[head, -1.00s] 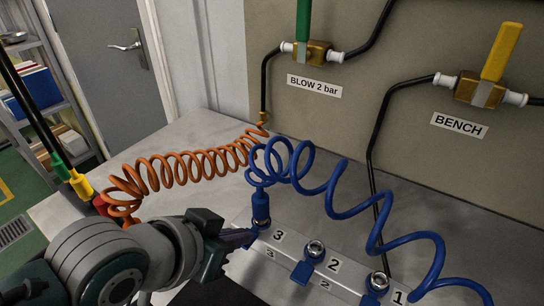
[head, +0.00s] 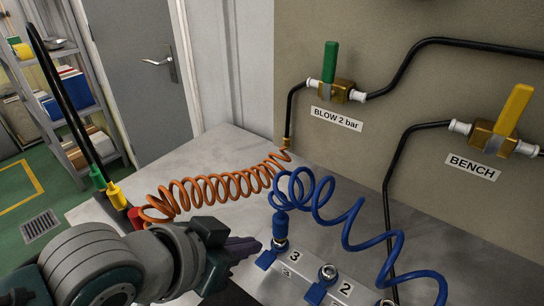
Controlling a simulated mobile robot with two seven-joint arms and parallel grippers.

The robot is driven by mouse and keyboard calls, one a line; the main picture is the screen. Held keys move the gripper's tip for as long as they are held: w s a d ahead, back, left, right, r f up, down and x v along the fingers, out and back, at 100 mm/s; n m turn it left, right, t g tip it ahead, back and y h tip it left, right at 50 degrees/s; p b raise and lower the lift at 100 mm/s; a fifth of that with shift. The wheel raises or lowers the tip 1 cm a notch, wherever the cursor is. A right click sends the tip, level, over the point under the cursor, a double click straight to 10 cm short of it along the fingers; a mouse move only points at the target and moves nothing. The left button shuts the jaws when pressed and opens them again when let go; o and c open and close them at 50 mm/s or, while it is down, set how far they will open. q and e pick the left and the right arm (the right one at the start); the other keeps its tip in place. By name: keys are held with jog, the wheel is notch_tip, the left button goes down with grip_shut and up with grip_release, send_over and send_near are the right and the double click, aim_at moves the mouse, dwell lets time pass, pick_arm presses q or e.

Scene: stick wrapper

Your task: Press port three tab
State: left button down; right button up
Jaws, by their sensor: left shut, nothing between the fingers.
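A pale metal manifold (head: 314,271) with numbered ports lies on the bench. Port three has a blue hose fitting (head: 280,228) standing upright in it, with the coiled blue hose (head: 350,235) rising from it. The blue tab of port three (head: 266,260) sticks out at the fitting's front left. My left gripper (head: 256,246) comes in from the left with its fingers shut and empty. Its tips are just left of the fitting, close to the tab; I cannot tell whether they touch. Port two (head: 328,272) is empty, with its own blue tab (head: 316,293). My right gripper is not in view.
A coiled orange hose (head: 215,188) lies behind my left gripper. On the wall are a green-handled valve (head: 335,90) labelled BLOW 2 bar and a yellow-handled valve (head: 497,135) labelled BENCH. The bench top (head: 215,150) is bare at the back left.

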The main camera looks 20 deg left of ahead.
pick_arm(q)
jog(key=p+v, duration=0.1)
jog(key=v, duration=0.5)
jog(key=shift+r, duration=0.2)
